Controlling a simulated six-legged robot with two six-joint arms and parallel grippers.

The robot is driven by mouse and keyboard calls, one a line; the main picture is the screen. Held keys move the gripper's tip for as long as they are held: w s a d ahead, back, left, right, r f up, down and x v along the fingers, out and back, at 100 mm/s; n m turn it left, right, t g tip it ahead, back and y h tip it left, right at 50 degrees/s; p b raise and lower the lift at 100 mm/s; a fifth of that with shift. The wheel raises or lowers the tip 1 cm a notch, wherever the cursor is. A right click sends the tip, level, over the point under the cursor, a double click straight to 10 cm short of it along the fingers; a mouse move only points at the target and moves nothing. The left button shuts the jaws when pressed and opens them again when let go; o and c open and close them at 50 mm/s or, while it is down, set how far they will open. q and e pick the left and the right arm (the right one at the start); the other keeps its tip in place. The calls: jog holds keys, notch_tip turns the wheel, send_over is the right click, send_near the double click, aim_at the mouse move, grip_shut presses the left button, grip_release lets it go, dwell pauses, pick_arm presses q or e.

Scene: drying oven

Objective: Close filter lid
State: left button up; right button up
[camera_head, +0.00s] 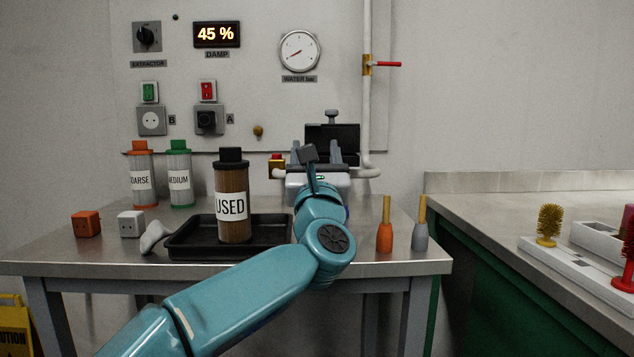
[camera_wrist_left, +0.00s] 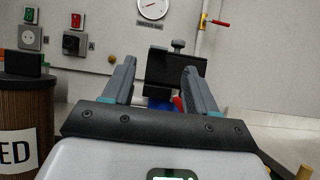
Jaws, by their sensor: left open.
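The filter lid (camera_head: 345,131) is a dark flat panel standing upright at the back of the table, with a grey knob (camera_head: 332,116) on its top edge. It also shows in the left wrist view (camera_wrist_left: 176,76), beyond my fingers. My left gripper (camera_head: 317,150) is open and empty, its two grey fingers pointing at the lid from the front. In the left wrist view the left gripper (camera_wrist_left: 159,72) has the lid between and behind its fingertips; I cannot tell whether they touch. The filter housing below the lid is mostly hidden by my arm. My right gripper is not in view.
A brown cylinder labelled USED (camera_head: 232,180) stands in a black tray (camera_head: 180,247), left of my arm. COARSE (camera_head: 140,180) and MEDIUM (camera_head: 179,181) cylinders stand behind. A vertical pipe (camera_head: 366,100) with a red-handled valve is right of the lid. Two brushes (camera_head: 384,236) stand right.

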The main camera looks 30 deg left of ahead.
pick_arm(q)
jog(key=shift+v, duration=2.8)
